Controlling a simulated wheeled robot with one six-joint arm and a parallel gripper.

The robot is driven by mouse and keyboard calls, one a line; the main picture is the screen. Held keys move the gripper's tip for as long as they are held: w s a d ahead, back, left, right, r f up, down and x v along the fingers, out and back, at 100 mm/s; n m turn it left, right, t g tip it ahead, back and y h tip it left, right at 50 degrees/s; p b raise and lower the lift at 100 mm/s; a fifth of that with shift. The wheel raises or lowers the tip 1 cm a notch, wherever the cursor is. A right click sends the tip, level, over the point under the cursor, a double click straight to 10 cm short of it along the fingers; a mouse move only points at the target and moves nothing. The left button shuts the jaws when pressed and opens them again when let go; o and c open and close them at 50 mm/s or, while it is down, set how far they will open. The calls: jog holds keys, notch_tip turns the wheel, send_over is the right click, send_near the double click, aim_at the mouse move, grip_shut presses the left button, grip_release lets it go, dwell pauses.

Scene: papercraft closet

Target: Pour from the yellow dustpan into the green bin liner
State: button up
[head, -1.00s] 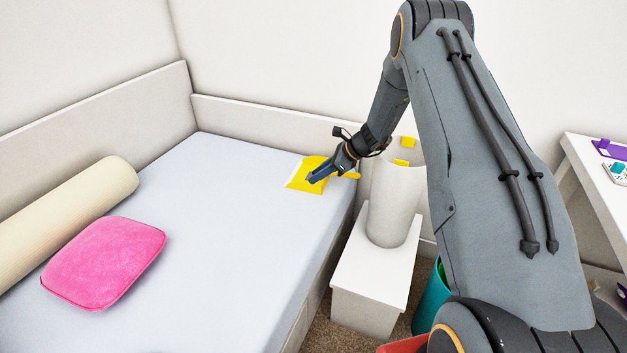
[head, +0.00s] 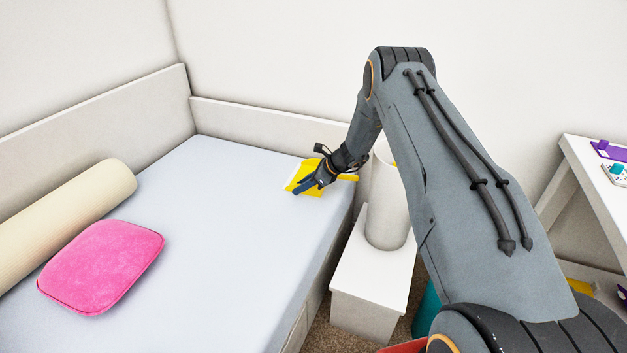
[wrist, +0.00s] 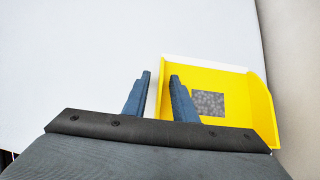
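The yellow dustpan (head: 297,177) lies on the bed near its far right corner, with its handle toward the right. In the wrist view the dustpan (wrist: 235,87) has a white front lip and a grey speckled patch (wrist: 208,103) on its floor. My gripper (head: 300,189) is over the dustpan in the head view. A teal bin (head: 426,308) stands on the floor, mostly hidden by my arm; no green liner shows now.
A white cylinder (head: 385,205) stands on a white bedside stand (head: 371,270) right of the bed (head: 230,230). A pink cushion (head: 100,266) and a cream bolster (head: 65,212) lie at left. A white desk (head: 600,165) is at right.

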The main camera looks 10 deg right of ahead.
grip_shut()
